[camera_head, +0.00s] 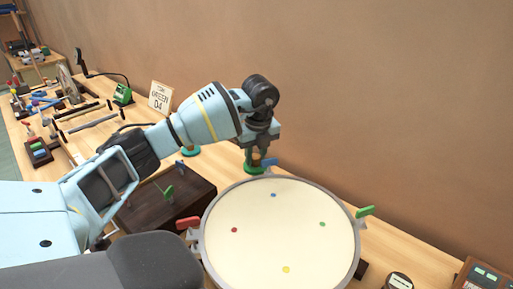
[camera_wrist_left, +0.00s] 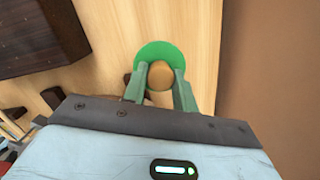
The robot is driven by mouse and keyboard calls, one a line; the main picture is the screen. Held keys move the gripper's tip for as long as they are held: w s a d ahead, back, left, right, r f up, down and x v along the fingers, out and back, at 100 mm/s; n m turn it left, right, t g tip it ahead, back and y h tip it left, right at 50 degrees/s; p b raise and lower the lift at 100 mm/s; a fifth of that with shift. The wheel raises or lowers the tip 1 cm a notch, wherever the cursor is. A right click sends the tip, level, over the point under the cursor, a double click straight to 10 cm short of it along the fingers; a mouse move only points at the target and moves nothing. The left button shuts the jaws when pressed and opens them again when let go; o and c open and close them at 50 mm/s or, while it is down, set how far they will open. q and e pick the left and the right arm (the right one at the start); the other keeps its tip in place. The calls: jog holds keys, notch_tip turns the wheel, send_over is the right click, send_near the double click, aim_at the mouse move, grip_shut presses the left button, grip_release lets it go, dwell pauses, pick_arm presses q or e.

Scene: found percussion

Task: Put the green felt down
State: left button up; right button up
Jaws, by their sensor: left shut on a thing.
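The green felt is a round green disc (camera_head: 254,169) with a wooden knob on top. My left gripper (camera_head: 258,158) is shut on the knob, just behind the far rim of the drum. In the left wrist view the two fingers (camera_wrist_left: 160,88) close on either side of the round knob (camera_wrist_left: 160,76), and the green disc (camera_wrist_left: 160,50) spreads out beyond it. The disc is over the bare wood of the table or on it; I cannot tell if it touches. My right gripper is not in view.
A large pale drum (camera_head: 280,240) with coloured dots and a grey rim stands in front. A dark wooden box (camera_head: 165,203) is left of it. A teal disc (camera_head: 190,151) and a card (camera_head: 160,97) reading "GREEN 04" are behind. A brown wall closes the back.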

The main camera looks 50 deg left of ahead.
aim_at(256, 174)
pick_arm(q)
jog(key=shift+w+f, duration=0.1)
jog(key=shift+f, duration=3.5)
jog(key=shift+f, duration=0.2)
jog(key=o, duration=1)
jog(key=shift+c, duration=0.2)
jog(key=shift+r, duration=0.2)
jog(key=r, duration=0.4)
jog(key=d+r, duration=0.1)
jog(key=r, duration=0.7)
jog(key=shift+s+d+p, duration=0.2)
jog(key=shift+p, duration=0.1)
